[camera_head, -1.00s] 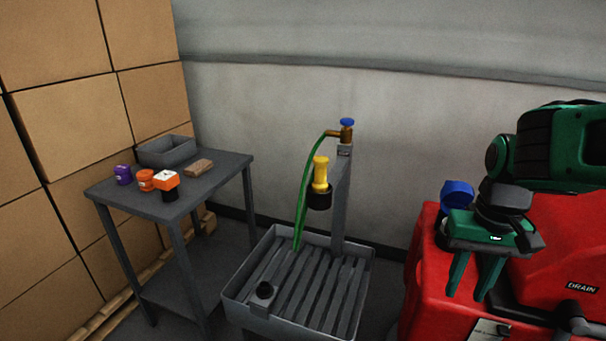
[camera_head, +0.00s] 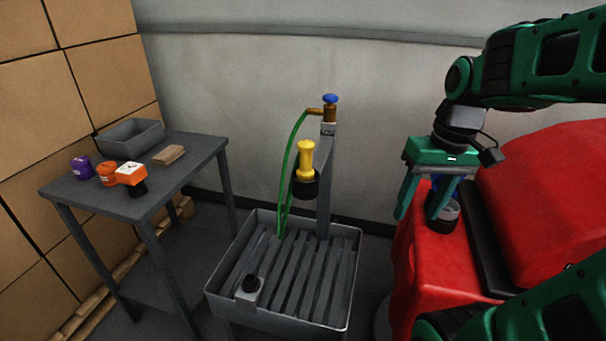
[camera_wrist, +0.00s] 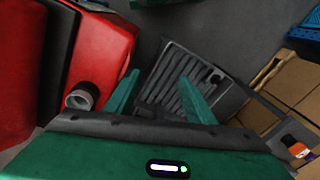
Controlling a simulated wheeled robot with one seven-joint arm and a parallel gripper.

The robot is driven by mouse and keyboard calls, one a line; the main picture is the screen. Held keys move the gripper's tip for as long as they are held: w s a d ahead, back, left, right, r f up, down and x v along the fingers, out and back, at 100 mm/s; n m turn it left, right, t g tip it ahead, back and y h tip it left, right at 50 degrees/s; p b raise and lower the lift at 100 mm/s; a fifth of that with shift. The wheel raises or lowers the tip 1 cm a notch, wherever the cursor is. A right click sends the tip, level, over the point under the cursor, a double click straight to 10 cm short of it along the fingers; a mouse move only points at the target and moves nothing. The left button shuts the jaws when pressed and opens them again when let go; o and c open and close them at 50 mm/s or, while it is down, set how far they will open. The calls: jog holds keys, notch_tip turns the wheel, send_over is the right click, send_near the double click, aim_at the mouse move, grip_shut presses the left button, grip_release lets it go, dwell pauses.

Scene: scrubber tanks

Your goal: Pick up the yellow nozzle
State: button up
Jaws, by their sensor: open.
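The yellow nozzle (camera_head: 306,159) stands upright in a black holder (camera_head: 305,186) on the grey post above the sink, in the head view. A green hose (camera_head: 287,176) runs beside it up to the brass tap with a blue knob. My gripper (camera_head: 416,217) is open and empty, pointing down, to the right of the nozzle and in front of the red machine's top. In the wrist view, the open fingers (camera_wrist: 156,90) show with the slatted sink behind them; I cannot make out the nozzle there.
The grey slatted sink (camera_head: 345,300) stands below the nozzle. A red machine (camera_head: 540,200) with an open round port (camera_head: 446,217) is at right. A grey table (camera_head: 125,210) at left holds a grey bin (camera_head: 130,138), a brown block (camera_head: 169,155), and purple and orange items. Boxes stand at far left.

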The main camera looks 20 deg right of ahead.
jog(key=w+a+r+n+t+y, duration=0.1)
jog(key=w+a+r+n, duration=0.25)
jog(key=w, duration=0.35)
jog(key=w+a+r+n+y, duration=0.1)
jog(key=w+a+r+n, duration=0.1)
jog(key=w+r+n, duration=0.4)
jog(key=n+y, duration=0.2)
jog(key=n, duration=0.7)
send_near(309, 142)
jog(key=w+f, duration=0.1)
jog(key=w, duration=0.1)
jog(key=shift+g, duration=0.4)
jog(key=x, duration=0.5)
jog(key=shift+s+a+f, duration=0.15)
jog(key=shift+s+a, duration=0.05)
jog(key=shift+a, duration=0.05)
jog(key=shift+h, duration=0.3)
jog(key=shift+s+x, duration=0.15)
jog(key=shift+x, duration=1.2)
jog(key=shift+s+x, duration=0.2)
jog(key=shift+x, duration=1.15)
jog(key=shift+a, duration=0.15)
jog(key=c, duration=1.1)
